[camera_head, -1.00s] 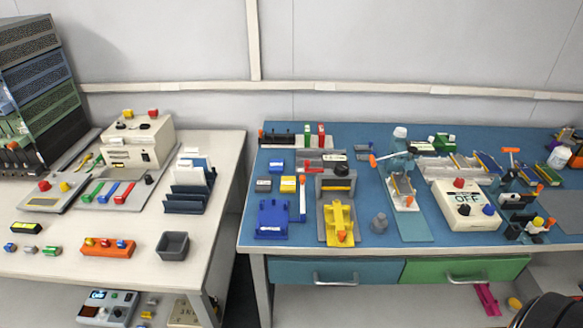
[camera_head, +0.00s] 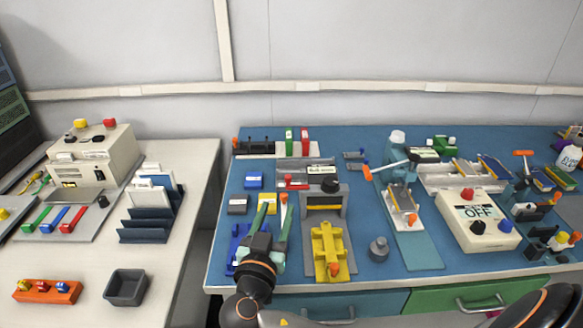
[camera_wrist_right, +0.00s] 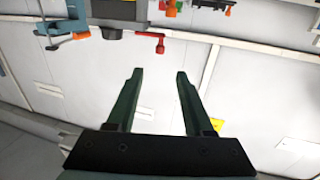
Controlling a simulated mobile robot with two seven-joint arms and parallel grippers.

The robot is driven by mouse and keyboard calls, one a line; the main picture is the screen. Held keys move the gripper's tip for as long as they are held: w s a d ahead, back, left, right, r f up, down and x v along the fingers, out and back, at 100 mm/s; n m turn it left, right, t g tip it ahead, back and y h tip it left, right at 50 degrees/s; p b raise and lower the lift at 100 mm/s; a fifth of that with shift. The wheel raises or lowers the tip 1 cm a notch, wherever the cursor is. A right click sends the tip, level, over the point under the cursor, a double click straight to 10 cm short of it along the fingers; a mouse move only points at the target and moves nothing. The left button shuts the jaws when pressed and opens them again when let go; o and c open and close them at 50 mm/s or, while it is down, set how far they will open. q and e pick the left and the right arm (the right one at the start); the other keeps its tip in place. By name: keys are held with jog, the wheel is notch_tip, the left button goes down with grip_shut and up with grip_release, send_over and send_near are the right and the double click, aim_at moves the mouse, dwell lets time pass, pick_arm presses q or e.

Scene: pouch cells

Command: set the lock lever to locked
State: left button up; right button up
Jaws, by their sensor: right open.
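A slim lever with an orange tip (camera_head: 284,198) stands beside the blue fixture (camera_head: 238,236) on the blue bench; I cannot tell for sure that it is the lock lever or how it is set. My right gripper (camera_head: 273,206) is over this area, its fingers apart, one overlapping the lever in the picture. It hides most of the lever and part of the blue fixture. Contact cannot be told. In the right wrist view the gripper (camera_wrist_right: 155,72) is open with nothing between the fingers. A red-tipped crank (camera_wrist_right: 150,36) shows beyond them. My left gripper is not in view.
A yellow fixture (camera_head: 327,240) with an orange knob stands right of the gripper. A press (camera_head: 400,185) with an orange-ended handle and a white OFF box (camera_head: 478,220) stand farther right. The second bench holds a grey bin (camera_head: 126,287). A gap separates the benches.

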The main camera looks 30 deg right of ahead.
aim_at(287, 178)
jog(key=p+x, duration=0.1)
jog(key=x, duration=1.1)
jog(key=shift+w+d+p, duration=0.2)
jog(key=shift+p, duration=0.1)
jog(key=shift+c, duration=0.3)
grip_shut()
